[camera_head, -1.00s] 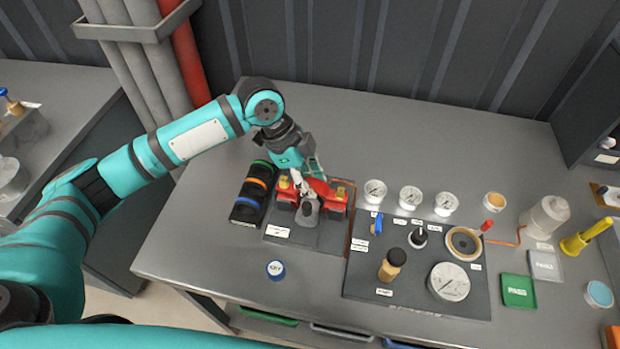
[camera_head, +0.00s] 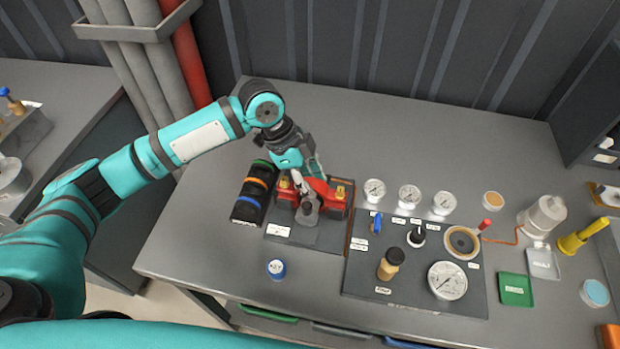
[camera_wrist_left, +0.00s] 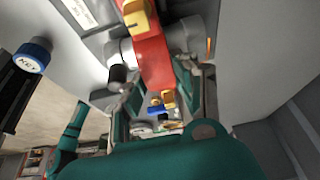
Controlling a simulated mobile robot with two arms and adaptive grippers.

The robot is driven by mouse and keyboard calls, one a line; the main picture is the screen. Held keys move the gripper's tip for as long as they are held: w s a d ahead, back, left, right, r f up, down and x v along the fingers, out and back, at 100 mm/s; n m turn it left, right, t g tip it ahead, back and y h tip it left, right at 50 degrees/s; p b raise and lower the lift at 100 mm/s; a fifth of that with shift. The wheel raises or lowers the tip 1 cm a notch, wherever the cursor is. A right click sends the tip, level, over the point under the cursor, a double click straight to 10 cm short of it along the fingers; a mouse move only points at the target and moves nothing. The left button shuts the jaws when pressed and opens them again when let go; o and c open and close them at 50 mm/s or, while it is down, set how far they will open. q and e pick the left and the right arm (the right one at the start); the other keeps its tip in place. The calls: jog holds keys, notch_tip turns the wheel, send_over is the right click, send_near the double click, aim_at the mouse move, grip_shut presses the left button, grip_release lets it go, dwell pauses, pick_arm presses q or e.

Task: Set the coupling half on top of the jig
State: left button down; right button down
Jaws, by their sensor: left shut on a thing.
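My left gripper (camera_head: 306,180) is shut among red and grey parts on a dark labelled plate (camera_head: 282,240) at the bench's left. In the left wrist view, a red piece (camera_wrist_left: 152,62) lies between the fingers, with grey round parts on both sides. I take this red piece as the coupling half, though its outline is partly hidden. Red blocks with brass tops (camera_head: 337,208) stand on the plate, seemingly the jig. A grey rounded part (camera_head: 307,214) sits in front of the fingers. Contact beneath the held piece is hidden. My right gripper is not in view.
A dark rack with coloured rings (camera_head: 250,196) stands close on the left. A blue-capped item marked KEY (camera_head: 276,269) is near the front edge. Gauges and fittings occupy a dark board (camera_head: 407,295) to the right. The rear bench is clear.

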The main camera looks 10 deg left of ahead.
pick_arm(q)
jog(key=shift+f, duration=0.55)
dwell(0.6)
jog(key=c, duration=1.3)
grip_release()
jog(key=shift+c, duration=0.2)
jog(key=shift+r+p, duration=1.75)
jog(key=shift+p, duration=0.3)
jog(key=o, duration=0.8)
